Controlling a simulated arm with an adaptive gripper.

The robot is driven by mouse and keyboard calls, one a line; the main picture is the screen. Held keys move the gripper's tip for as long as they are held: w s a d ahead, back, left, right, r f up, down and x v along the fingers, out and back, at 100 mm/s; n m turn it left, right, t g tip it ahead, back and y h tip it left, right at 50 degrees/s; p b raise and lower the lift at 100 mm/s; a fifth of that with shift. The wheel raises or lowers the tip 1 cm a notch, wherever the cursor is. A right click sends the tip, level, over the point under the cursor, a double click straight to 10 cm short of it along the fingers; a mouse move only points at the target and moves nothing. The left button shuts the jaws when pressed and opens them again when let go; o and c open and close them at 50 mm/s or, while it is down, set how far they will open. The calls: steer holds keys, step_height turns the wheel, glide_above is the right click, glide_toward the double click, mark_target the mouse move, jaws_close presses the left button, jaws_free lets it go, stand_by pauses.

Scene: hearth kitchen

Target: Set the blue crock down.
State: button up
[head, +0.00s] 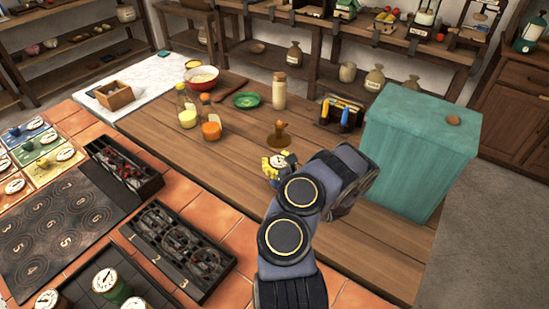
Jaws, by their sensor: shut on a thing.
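The blue crock (271,174) is small in the head view, just left of my arm near the middle of the wooden table. Its pale dial-like lid (279,160) faces up, and little of its blue side shows. My gripper (278,166) has yellow parts close around the crock and is shut on it. My dark arm hides part of the grip and the space to its right. I cannot tell whether the crock's base touches the wooden table (205,155).
A brown object (279,138) stands just behind the crock. Orange (211,128) and yellow (187,112) bottles, a green dish (246,100) and a tan bottle (279,90) stand farther back. A large teal box (420,145) is right. Bare planks lie left of the crock.

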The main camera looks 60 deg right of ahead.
steer(key=shift+f, duration=0.15)
steer(key=o, duration=1.3)
steer(key=shift+o, duration=0.2)
